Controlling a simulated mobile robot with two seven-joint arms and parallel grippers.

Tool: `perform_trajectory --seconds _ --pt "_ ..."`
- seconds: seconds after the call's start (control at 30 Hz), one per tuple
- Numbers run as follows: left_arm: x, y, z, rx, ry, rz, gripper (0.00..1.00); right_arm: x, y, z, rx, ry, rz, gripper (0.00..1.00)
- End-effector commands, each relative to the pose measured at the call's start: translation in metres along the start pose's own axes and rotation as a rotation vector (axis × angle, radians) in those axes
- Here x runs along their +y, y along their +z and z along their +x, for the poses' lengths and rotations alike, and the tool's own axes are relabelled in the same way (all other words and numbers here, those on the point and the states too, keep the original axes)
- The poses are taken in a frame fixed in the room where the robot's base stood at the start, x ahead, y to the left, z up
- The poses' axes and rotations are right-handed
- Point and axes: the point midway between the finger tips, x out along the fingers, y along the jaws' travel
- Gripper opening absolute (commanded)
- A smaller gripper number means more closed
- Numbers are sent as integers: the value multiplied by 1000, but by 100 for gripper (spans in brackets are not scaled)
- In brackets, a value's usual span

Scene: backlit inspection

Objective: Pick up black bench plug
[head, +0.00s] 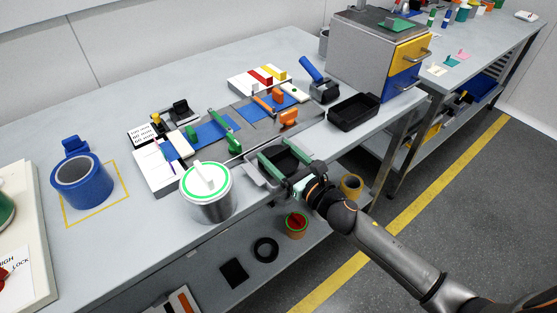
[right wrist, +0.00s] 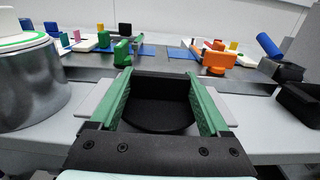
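My right gripper (head: 285,156) is at the front edge of the grey bench (head: 110,235), its green fingers wide apart. In the right wrist view a black, round-bottomed thing (right wrist: 160,112) lies between the fingers (right wrist: 160,90). It looks like the black bench plug, but I cannot tell for sure. I see no clear grip on it; the fingers stand along its sides. A grey piece shows outside both fingers. Another small black thing (head: 180,110) stands at the back, near a white label card. My left gripper is not in view.
A silver can (head: 208,205) with a green-rimmed white lid stands left of the gripper. An open black tray (head: 353,112) is to the right. A blue cup (head: 82,182) is far left. Coloured blocks and tools crowd the bench's middle. A lower shelf (head: 205,262) lies below.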

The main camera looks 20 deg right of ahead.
Motion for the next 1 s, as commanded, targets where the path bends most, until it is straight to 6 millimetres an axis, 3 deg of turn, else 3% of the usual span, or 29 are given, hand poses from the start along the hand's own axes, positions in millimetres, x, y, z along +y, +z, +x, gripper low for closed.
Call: perform_trajectory --seconds 0.03,0.3,0.67,0.87,1.0 --pt "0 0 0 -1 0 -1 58 0 0 0 0 0 0 66" --pt "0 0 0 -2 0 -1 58 0 0 0 0 0 0 36" --pt "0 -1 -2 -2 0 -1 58 0 6 0 -2 1 -2 35" --pt "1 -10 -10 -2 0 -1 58 0 38 0 -5 3 -7 35" --pt "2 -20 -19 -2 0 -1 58 17 66 -20 -3 6 -3 35"
